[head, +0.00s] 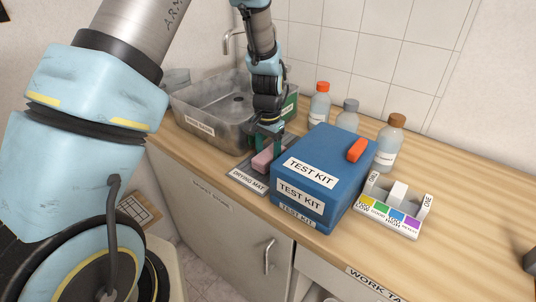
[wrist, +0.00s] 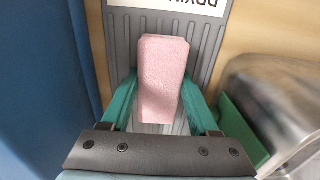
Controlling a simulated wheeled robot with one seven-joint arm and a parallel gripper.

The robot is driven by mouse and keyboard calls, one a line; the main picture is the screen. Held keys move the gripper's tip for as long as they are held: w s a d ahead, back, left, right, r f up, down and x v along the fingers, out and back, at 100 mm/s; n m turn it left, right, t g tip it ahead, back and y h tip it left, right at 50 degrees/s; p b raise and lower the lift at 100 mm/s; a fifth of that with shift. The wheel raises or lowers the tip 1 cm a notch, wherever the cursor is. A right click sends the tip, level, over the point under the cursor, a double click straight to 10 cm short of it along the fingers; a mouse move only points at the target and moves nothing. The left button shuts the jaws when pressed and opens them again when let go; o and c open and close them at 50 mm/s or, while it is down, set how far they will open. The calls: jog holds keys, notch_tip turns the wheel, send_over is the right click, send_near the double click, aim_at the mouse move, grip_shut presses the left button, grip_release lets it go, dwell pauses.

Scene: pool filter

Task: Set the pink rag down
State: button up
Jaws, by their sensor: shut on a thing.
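The pink rag (wrist: 162,75) is a pale pink block between the two green fingers of my gripper (wrist: 163,98) in the wrist view. My gripper is shut on it. In the head view the rag (head: 262,161) is low over the grey ribbed drying mat (head: 240,178), and my gripper (head: 266,143) points down above the mat. The mat also fills the middle of the wrist view (wrist: 122,45) behind the rag. I cannot tell whether the rag touches the mat. The blue test kit box hides part of the mat in the head view.
The blue test kit (head: 318,170), with an orange piece on top, stands close right of the mat. A metal basin (head: 200,124) is close behind left, with a green thing (head: 289,107) by its side. Several bottles (head: 389,145) and a colour test holder (head: 392,215) stand further right.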

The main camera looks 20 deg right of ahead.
aim_at(268, 154)
jog(key=o, duration=1.3)
notch_tip(268, 154, up, 12)
jog(key=b, duration=0.3)
jog(key=w+a+n, duration=0.2)
jog(key=a+n, duration=0.3)
jog(key=a, duration=1.1)
jog(key=s+a+n, duration=0.2)
jog(key=a, duration=0.3)
jog(key=s+a+n+t, duration=0.1)
jog(key=s+a+n, duration=0.1)
jog(key=a, duration=0.3)
jog(key=s+a+n, duration=0.2)
jog(key=s+a, duration=0.1)
jog(key=a, duration=0.2)
jog(key=shift+a+f+t, duration=0.1)
jog(key=shift+f+t, duration=0.2)
jog(key=shift+f, duration=0.1)
